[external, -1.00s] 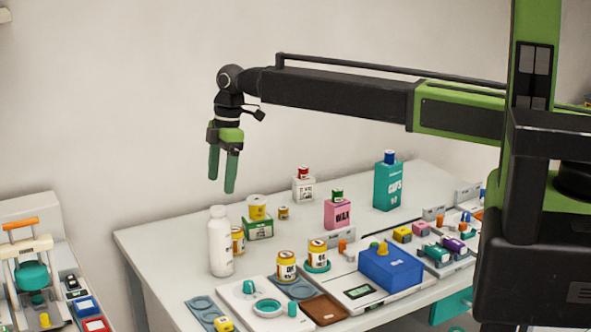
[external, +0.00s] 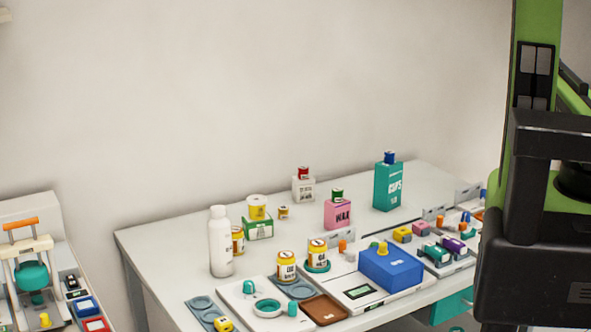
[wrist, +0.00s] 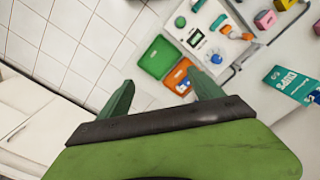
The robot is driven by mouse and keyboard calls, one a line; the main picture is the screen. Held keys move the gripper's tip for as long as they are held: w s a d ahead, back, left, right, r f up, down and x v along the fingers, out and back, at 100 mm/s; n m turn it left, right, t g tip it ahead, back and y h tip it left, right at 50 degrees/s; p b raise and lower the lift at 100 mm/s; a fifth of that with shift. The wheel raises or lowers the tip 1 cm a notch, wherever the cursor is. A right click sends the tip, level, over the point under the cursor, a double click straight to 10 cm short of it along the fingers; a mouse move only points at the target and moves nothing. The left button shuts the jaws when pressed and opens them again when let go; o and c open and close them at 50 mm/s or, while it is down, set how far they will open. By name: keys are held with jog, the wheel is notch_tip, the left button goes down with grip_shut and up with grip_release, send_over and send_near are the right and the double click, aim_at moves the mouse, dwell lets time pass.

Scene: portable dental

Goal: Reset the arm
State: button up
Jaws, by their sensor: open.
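My gripper (wrist: 160,98) shows in the wrist view with its two green fingers spread apart and nothing between them. It is out of the external view, where only my green and black column and body show at the right. In the wrist view, a green tray (wrist: 160,57) and an orange tray (wrist: 182,76) lie beyond the fingertips, well apart from them. The rest of my arm is hidden or outside the external view.
The white table (external: 160,245) holds a white bottle (external: 220,243), a teal CUPS box (external: 388,187), a pink WAX box (external: 338,214), a blue box (external: 391,268) and several jars. A second bench with a teal-and-orange device (external: 32,275) stands at the left. The air above the table is clear.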

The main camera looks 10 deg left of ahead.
jog(key=shift+m, duration=0.7)
jog(key=d, duration=0.1)
jog(key=s+d, duration=0.1)
jog(key=d, duration=0.2)
jog(key=shift+s, duration=0.25)
notch_tip(320, 180, down, 9)
jog(key=b, duration=0.9)
